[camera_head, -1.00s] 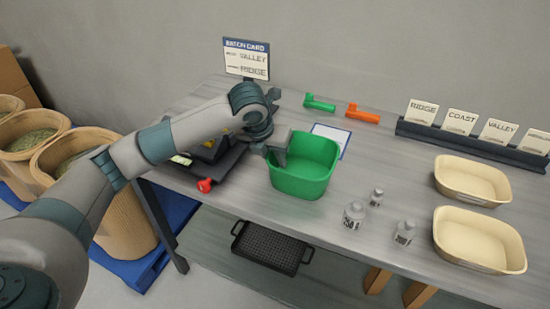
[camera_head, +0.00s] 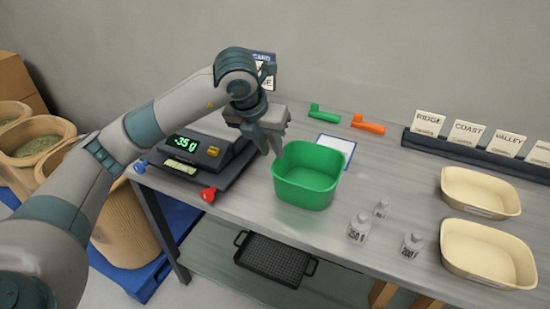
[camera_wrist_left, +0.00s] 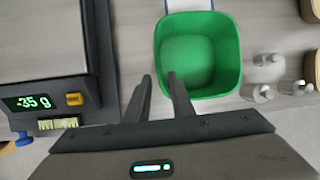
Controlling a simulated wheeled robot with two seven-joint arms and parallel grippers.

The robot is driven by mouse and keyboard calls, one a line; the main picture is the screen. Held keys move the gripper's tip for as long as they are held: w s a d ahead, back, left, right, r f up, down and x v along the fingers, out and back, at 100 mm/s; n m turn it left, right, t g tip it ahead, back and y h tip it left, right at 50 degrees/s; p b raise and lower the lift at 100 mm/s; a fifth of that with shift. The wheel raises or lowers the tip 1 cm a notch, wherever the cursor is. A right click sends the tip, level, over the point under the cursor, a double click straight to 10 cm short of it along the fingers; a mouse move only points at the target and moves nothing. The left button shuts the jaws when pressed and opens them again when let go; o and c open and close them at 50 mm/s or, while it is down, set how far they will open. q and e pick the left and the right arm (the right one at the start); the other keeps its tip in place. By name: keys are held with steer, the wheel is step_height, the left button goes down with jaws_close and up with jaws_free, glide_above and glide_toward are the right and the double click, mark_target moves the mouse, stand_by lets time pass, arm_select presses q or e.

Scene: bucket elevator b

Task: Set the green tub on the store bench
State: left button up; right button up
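The green tub (camera_head: 308,178) stands upright and empty on the grey bench (camera_head: 330,230), right of the scale. It also shows in the left wrist view (camera_wrist_left: 198,55). My left gripper (camera_head: 271,150) is above the bench at the tub's left side, pointing down, with nothing between its fingers. In the left wrist view its two fingers (camera_wrist_left: 160,80) stand apart, beside the tub's near left edge. My right gripper is in neither view. I cannot tell whether this bench is the store bench.
A scale (camera_head: 200,155) with a lit negative reading is left of the tub. Small grey weights (camera_head: 359,228) and two cream tubs (camera_head: 488,254) stand to the right. Green (camera_head: 323,113) and orange (camera_head: 367,124) scoops lie behind. A black tray (camera_head: 272,262) sits below.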

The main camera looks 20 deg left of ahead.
arm_select(q)
steer(key=shift+v, duration=0.9)
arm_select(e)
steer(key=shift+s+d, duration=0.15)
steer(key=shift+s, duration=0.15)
